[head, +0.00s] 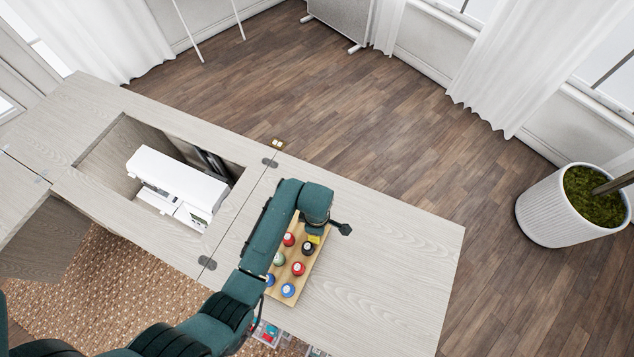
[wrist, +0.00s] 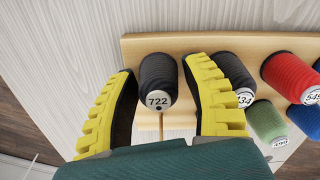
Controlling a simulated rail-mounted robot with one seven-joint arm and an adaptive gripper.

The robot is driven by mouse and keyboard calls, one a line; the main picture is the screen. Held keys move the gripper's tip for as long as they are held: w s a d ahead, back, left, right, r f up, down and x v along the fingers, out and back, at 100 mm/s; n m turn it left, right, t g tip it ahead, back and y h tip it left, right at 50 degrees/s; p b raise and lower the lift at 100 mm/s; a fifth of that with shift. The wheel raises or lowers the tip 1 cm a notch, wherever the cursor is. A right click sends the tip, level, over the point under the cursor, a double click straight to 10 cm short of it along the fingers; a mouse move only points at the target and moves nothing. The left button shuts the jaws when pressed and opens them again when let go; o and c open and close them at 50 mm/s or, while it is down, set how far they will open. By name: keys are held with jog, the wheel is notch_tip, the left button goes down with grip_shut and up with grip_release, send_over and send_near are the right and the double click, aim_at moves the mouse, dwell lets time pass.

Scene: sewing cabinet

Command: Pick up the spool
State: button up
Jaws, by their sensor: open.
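My gripper (wrist: 160,68) is open in the wrist view. Its two yellow ridged fingers stand on either side of a dark grey spool (wrist: 158,85) labelled 722, with a gap visible at each side. This spool stands at the end of a light wooden rack (wrist: 200,42). A second dark spool (wrist: 234,68), with its label partly covered, is just right of the right finger. In the head view my gripper (head: 315,238) is over the far end of the wooden rack (head: 321,251), and the spool between the fingers cannot be made out there.
Red (wrist: 290,72), green (wrist: 266,122) and blue (wrist: 306,118) spools stand close on the right in the wrist view. The pale cabinet top (head: 400,260) is clear right of the rack. A white sewing machine (head: 178,183) sits in the opening at left.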

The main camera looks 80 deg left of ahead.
jog(key=shift+f, duration=0.15)
jog(key=c, duration=0.6)
notch_tip(320, 180, up, 10)
jog(key=shift+r+p, duration=0.1)
jog(key=shift+p, duration=1.05)
